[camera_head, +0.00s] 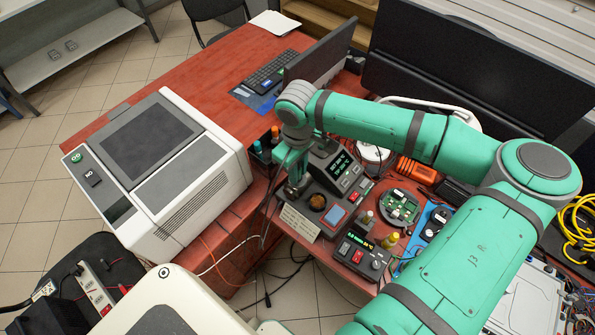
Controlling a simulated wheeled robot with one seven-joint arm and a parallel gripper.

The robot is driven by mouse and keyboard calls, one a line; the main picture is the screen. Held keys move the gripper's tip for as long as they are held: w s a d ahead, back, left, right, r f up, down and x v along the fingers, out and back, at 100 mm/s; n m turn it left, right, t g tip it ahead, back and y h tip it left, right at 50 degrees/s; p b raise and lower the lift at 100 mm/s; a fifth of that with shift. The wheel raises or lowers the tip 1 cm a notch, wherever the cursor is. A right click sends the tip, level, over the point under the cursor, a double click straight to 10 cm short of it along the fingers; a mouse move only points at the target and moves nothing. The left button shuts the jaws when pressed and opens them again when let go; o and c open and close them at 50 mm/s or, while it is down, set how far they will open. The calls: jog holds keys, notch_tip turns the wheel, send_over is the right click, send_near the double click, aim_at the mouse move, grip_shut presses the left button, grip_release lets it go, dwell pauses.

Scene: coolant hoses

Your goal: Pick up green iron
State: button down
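I cannot clearly make out a green iron; it may be hidden by my arm or too small to tell. My gripper (297,192) points down at the left side of a soldering station with a lit display (339,164), close to a round brown pad (317,202). Its fingers are small and partly covered by the wrist, so I cannot tell whether they are open or hold something. A second unit with a green display (358,254) stands nearer the table's front edge.
A white machine with a dark lid (150,150) stands left of my gripper. A blue pad (333,217), a round circuit board (400,206) and small bottles crowd the red table (215,78). Monitors (322,55) stand behind. Cables hang at the front edge. The table's back left is clearer.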

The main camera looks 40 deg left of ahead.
jog(key=shift+r, duration=0.1)
jog(key=r, duration=0.8)
jog(key=shift+w+r, duration=0.2)
jog(key=shift+r, duration=0.65)
jog(key=shift+s+r, duration=0.1)
jog(key=shift+s, duration=0.1)
